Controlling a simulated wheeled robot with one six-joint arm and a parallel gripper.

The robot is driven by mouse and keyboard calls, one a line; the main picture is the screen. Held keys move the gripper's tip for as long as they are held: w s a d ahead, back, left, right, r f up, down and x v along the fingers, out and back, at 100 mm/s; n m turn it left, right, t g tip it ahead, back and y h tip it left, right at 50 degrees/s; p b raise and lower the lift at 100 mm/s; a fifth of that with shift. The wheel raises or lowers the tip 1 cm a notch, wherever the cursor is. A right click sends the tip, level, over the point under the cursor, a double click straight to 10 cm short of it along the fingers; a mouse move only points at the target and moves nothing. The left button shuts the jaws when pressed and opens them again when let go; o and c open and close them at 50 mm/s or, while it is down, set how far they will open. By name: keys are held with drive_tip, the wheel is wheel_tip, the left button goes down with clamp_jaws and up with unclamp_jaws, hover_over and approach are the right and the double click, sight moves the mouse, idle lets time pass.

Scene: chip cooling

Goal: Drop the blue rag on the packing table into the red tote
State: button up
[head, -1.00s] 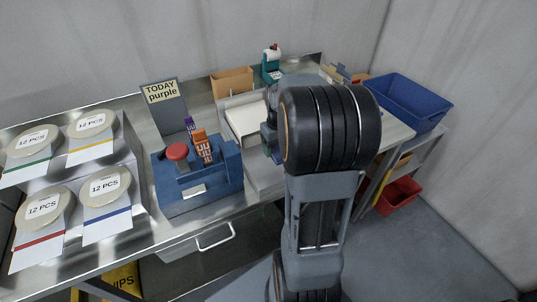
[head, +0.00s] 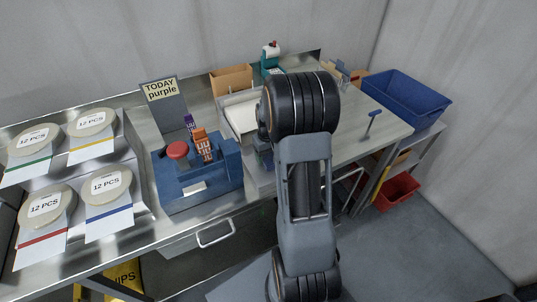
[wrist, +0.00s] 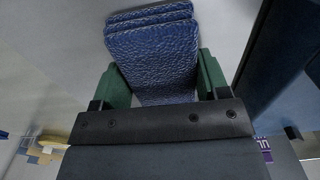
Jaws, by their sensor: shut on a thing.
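In the wrist view my gripper (wrist: 162,82) is shut on the blue rag (wrist: 153,45), a folded, textured cloth between its two green fingers. The packing table (head: 386,128) is the metal table along the wall. The red tote (head: 399,189) is low at the right, under the table's right end, and is partly hidden by the table's legs.
A blue bin (head: 405,100) stands at the table's right end. A blue fixture (head: 200,182) with a red button and a "TODAY purple" sign (head: 162,92) are left of my arm. Floor at the right is free.

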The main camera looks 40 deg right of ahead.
drive_tip(key=shift+f, duration=0.2)
drive_tip(key=o, duration=1)
drive_tip(key=shift+o, duration=0.3)
wheel_tip(320, 180, up, 12)
drive_tip(key=shift+b, duration=0.3)
drive_tip(key=s, duration=0.1)
drive_tip(key=s+r+p, duration=0.2)
drive_tip(key=shift+s+a+r, duration=0.15)
drive_tip(key=shift+s+a, duration=0.1)
drive_tip(key=shift+a, duration=0.05)
wheel_tip(320, 180, down, 14)
drive_tip(key=shift+d+f+p, duration=0.1)
drive_tip(key=shift+p, duration=1)
